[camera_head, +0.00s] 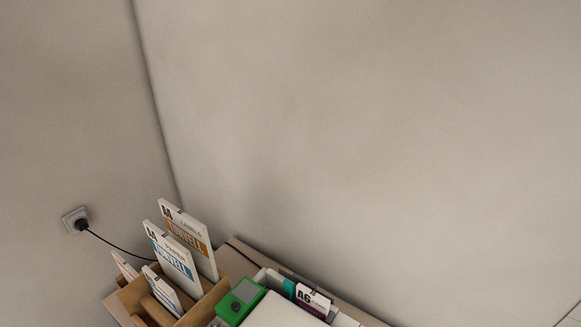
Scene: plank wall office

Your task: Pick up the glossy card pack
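Several upright labelled packs stand at the bottom of the view, and I cannot tell from their small labels which is the glossy card pack. A white pack with an orange-brown band (187,240) and a white pack with a blue band (174,262) stand tilted in a wooden organizer (205,305). A shorter white pack (161,290) stands in front of them, and another pack (125,267) shows at the left. A small pack marked A6 (313,299) stands to the right, in a light tray. Neither of my grippers is in view.
A green device with a grey screen (239,301) lies between the organizer and a white object (281,313). The wooden desk top (236,264) meets the wall behind. A wall socket (75,220) holds a plug with a black cord.

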